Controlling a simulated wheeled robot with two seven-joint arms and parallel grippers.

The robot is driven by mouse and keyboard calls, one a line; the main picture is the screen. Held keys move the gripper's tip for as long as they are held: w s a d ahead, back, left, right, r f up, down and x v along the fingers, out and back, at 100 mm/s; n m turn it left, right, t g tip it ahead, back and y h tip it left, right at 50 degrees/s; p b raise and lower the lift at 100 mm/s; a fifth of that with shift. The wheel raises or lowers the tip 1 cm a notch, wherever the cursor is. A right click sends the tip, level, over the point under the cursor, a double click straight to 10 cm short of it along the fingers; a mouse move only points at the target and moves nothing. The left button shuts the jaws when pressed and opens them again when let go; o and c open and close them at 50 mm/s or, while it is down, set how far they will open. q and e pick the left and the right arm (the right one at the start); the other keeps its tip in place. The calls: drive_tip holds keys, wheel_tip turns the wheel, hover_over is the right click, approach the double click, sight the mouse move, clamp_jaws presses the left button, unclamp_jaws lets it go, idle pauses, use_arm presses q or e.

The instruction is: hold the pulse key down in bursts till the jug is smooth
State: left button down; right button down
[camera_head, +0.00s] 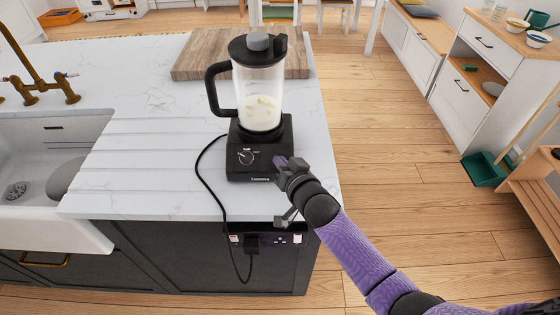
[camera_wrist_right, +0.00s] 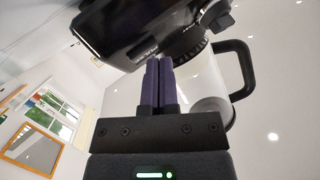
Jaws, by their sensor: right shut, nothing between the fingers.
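The blender jug (camera_head: 258,92) is clear with a black lid and handle, and it stands upright on its black base (camera_head: 260,160). Pale liquid with several lighter chunks lies in its lower part. My left gripper is not in view.
A wooden board (camera_head: 190,58) lies behind the blender on the white counter (camera_head: 150,125). A black cord runs from the base over the counter edge to a socket (camera_head: 268,240) below. A sink (camera_head: 30,165) with a brass tap is at the left.

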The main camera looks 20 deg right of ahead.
drive_tip(key=shift+w+f, duration=0.15)
drive_tip(key=shift+f, duration=0.1)
idle(0.8)
idle(0.4)
idle(1.3)
idle(1.4)
idle(0.9)
